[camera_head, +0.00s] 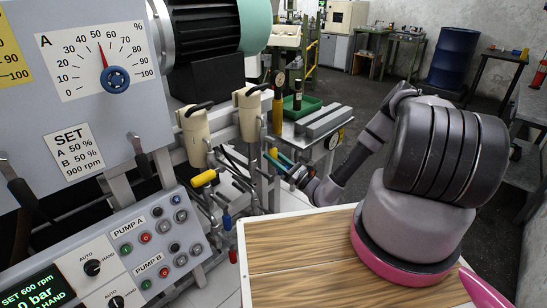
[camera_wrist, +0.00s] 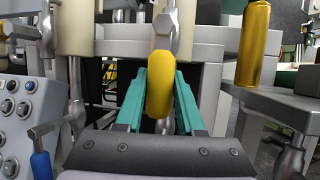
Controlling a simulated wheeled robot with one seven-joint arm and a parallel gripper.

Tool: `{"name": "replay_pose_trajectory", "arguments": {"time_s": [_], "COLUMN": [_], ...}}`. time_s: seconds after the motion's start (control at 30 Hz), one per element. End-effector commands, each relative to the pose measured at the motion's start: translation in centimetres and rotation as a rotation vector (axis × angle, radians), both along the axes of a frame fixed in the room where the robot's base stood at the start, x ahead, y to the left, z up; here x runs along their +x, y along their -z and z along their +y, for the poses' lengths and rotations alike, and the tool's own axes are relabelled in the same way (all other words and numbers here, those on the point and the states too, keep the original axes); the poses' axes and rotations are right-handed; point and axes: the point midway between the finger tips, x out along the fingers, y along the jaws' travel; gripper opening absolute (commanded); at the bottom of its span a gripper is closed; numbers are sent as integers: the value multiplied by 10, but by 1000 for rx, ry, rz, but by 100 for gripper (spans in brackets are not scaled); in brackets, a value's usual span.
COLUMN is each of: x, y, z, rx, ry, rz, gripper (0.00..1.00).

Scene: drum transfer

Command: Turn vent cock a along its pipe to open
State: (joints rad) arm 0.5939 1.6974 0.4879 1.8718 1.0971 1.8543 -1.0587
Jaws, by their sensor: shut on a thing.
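A yellow-sleeved cock handle (camera_wrist: 160,84) stands in the middle of the wrist view, below a metal fitting and a cream cylinder. My gripper (camera_wrist: 160,92) is shut on this handle, with one teal finger on each side. In the head view my gripper (camera_head: 277,157) reaches in from the right to the same yellow handle (camera_head: 273,153), beside the upright pipes. I see no label that names it as vent cock a. Another yellow handle (camera_head: 204,178) sticks out to the left, below the nearer cream cylinder (camera_head: 194,132).
A blue-handled lever (camera_head: 227,221) hangs low on the pipework; it also shows in the wrist view (camera_wrist: 41,165). A yellow cylinder (camera_wrist: 254,45) stands right of my fingers. The control panel (camera_head: 128,245) is at left. A wooden top (camera_head: 300,250) lies in front.

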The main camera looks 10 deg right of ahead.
Motion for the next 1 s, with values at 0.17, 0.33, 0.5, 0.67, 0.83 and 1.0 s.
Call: {"name": "replay_pose_trajectory", "arguments": {"time_s": [0.17,0.33,0.5,0.67,0.83,1.0], "x": [-2,-2,-1,-4,-22,-44], "y": [2,1,1,3,14,28], "z": [0,1,1,-4,-23,-47], "rx": [1,0,0,0,1,1], "ry": [-4,-4,-2,0,2,2], "rz": [7,5,3,3,4,5], "gripper": [0,67,67,67,67,67]}}
